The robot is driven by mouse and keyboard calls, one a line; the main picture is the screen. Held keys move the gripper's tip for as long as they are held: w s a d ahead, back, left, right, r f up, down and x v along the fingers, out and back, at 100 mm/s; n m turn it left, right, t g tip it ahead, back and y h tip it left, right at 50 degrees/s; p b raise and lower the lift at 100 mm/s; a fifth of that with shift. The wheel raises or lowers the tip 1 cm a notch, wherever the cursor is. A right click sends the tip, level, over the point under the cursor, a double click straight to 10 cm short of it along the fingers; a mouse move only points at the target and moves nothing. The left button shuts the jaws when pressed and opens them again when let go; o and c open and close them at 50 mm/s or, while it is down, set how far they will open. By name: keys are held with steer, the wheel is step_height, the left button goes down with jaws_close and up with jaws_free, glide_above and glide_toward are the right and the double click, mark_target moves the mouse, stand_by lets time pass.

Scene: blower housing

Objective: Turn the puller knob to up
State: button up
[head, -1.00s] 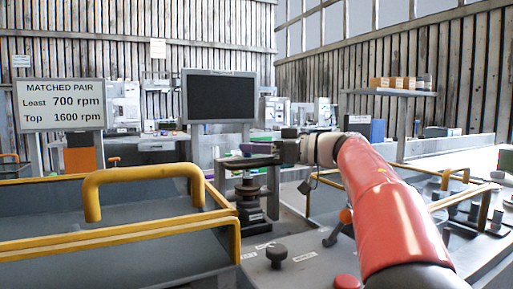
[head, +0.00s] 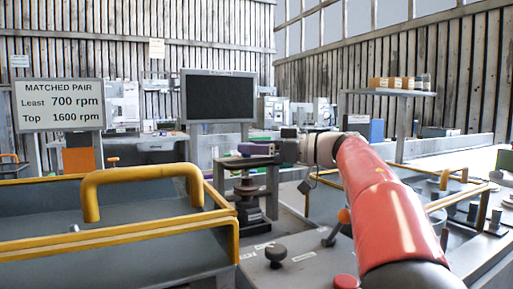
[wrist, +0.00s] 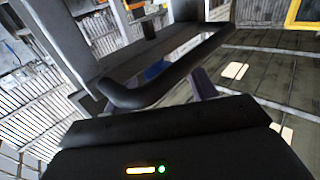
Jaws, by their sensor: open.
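A dark round knob (head: 275,253) stands on the grey panel (head: 300,275) at the bottom centre of the head view, with small white labels around it. The labels are too small to read, so I cannot confirm it is the puller knob or which way it points. My gripper (head: 258,149) is at the end of my red arm, above and beyond this knob, well apart from it. In the wrist view my gripper (wrist: 150,92) is open, with dark purplish fingers. I cannot make out the knob there; a dark bent bar (wrist: 165,80) crosses in front of the fingers.
A red button (head: 345,281) and an orange-tipped lever (head: 343,216) are on the panel right of the knob. A yellow-railed tray (head: 110,250) fills the left. A stacked dark fixture (head: 250,200) stands under my gripper. A dark monitor (head: 218,97) is behind.

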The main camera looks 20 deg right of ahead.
steer(key=shift+t, duration=0.3)
steer(key=shift+s+a+m+t+h, duration=0.2)
steer(key=shift+s+m+t+h, duration=0.1)
steer(key=shift+m+t+h, duration=0.55)
steer(key=m+t+h, duration=0.2)
steer(key=h, duration=0.1)
steer(key=m+t+h, duration=0.1)
steer(key=shift+s+a+m+t+h, duration=0.2)
steer(key=shift+a+m+t+h, duration=0.05)
steer(key=shift+a+m, duration=0.1)
steer(key=m+h, duration=0.1)
steer(key=m+t+h, duration=0.1)
steer(key=h, duration=0.1)
steer(key=m+h+b, duration=0.1)
steer(key=h, duration=0.1)
steer(key=shift+s+a+f+t, duration=0.15)
steer(key=shift+a+t, duration=0.1)
steer(key=shift+t, duration=0.15)
steer(key=shift+a+m+h+b, duration=0.1)
steer(key=shift+m+h+b, duration=0.3)
steer(key=shift+m+h, duration=0.95)
steer(key=shift+h, duration=0.35)
